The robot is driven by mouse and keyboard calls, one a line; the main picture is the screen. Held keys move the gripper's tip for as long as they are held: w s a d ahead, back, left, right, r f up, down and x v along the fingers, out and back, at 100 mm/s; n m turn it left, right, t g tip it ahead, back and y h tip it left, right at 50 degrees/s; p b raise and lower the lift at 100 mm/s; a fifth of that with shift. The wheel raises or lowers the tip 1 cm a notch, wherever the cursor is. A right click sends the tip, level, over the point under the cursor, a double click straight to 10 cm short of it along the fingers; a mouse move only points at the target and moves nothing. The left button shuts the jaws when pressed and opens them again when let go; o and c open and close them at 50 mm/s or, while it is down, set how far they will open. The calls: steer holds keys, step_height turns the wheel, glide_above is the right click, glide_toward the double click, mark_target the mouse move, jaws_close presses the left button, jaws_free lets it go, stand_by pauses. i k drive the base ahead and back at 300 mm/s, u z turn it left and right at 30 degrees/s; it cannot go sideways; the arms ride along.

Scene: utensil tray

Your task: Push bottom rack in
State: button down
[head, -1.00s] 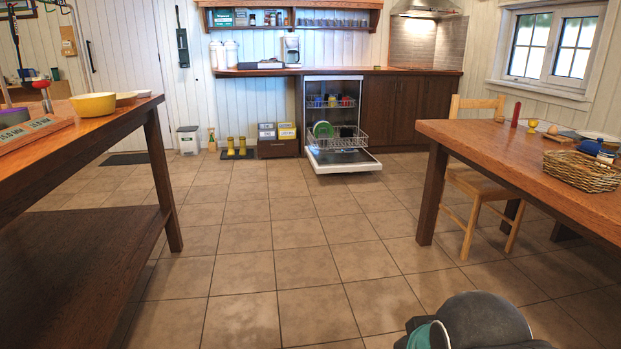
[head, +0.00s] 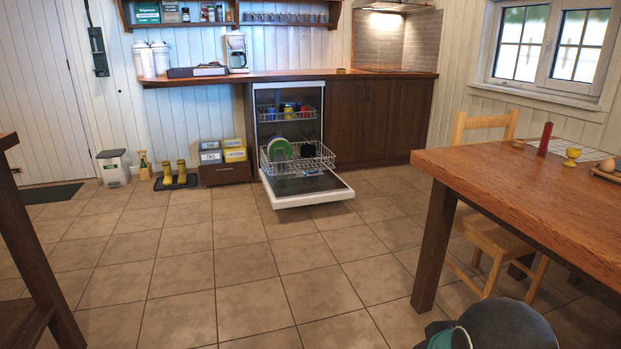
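The dishwasher stands under the wooden counter at the back, its door (head: 312,187) folded down open. The bottom rack (head: 318,161) is pulled out over the door and holds a green plate (head: 280,149) and some dark items. The top rack (head: 270,115) sits inside the dishwasher with blue, yellow and red cups. Part of my arm shows at the bottom right, well short of the dishwasher. My gripper's fingers are not in view.
A wooden table (head: 520,190) with a chair (head: 490,240) is on the right. Another table's leg (head: 40,260) is at the left edge. Yellow boots (head: 175,176), a bin (head: 114,168) and labelled boxes (head: 222,152) stand along the back wall. The tiled floor (head: 240,270) between is clear.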

mark_target(296, 157)
steer(key=u, duration=0.05)
steer(key=i, duration=1.9)
steer(key=u, duration=0.3)
steer(key=i, duration=1.85)
steer(key=u, duration=0.55)
steer(key=i, duration=1)
steer(key=u, duration=0.1)
